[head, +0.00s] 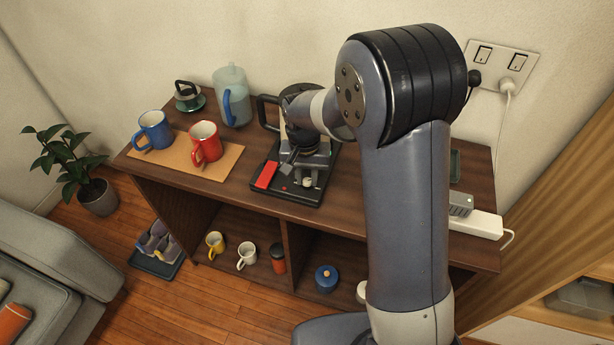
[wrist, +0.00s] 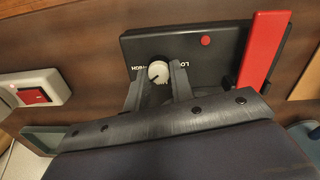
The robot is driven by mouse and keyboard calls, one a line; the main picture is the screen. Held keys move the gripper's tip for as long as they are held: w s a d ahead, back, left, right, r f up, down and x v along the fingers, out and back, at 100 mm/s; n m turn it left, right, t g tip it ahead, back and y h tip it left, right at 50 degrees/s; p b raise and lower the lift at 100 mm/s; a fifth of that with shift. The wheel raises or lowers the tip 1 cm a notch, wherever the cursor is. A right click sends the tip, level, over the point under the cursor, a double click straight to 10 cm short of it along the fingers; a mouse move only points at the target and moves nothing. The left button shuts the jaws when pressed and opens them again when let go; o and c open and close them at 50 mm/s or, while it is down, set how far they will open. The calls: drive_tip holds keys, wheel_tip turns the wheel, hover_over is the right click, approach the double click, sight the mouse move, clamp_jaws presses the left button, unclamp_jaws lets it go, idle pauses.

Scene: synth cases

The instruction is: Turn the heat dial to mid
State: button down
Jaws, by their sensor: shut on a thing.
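The heat dial is a small round white knob (wrist: 158,71) with a dark pointer mark, on the front of a black appliance (wrist: 130,46). In the wrist view, lettering sits on both sides of it; "LO" reads on the right, the left word is partly legible. The mark seems to point to the lower left. My gripper (wrist: 157,76) has one finger on each side of the dial and is shut on it. In the head view the dial (head: 308,182) shows small below my gripper (head: 306,168) on the appliance (head: 262,160).
A red lever (wrist: 264,50) and a red light (wrist: 206,40) are beside the dial. A white power strip (head: 474,222) lies at the right end of the cabinet top.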

sight(305, 182)
drive_tip(key=n, duration=0.5)
drive_tip(key=shift+n, duration=0.3)
drive_tip(key=n, duration=0.4)
drive_tip(key=shift+n+b, duration=0.3)
drive_tip(key=shift+b, duration=0.1)
drive_tip(key=c, duration=1.2)
unclamp_jaws()
drive_tip(key=shift+c, duration=0.2)
wheel_tip(305, 182, up, 11)
drive_tip(key=shift+s+a, duration=0.2)
drive_tip(key=shift+f, duration=0.15)
